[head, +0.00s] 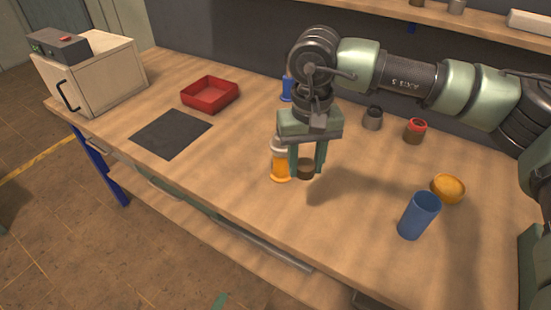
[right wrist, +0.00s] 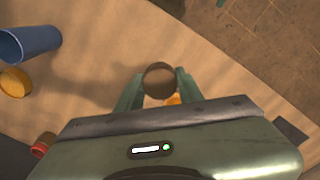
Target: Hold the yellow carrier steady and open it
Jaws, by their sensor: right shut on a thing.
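The yellow carrier (head: 281,171) stands upright on the bench, an orange-yellow cylinder with a pale upper part. It is just left of my right gripper (head: 307,172) in the head view, and one finger partly overlaps it. The right gripper points down and is shut on a dark brown round piece (head: 306,168). This piece also shows between the fingertips in the right wrist view (right wrist: 159,79), with a bit of the carrier (right wrist: 173,99) beside it. I cannot tell whether the piece touches the bench. My left gripper is not in view.
A blue cup (head: 418,216) and a yellow bowl (head: 448,188) are at the right. A dark small cup (head: 373,118), a red-topped jar (head: 415,131) and a blue item (head: 287,89) stand behind. A red tray (head: 210,94), dark mat (head: 171,134) and white chamber (head: 101,78) are left.

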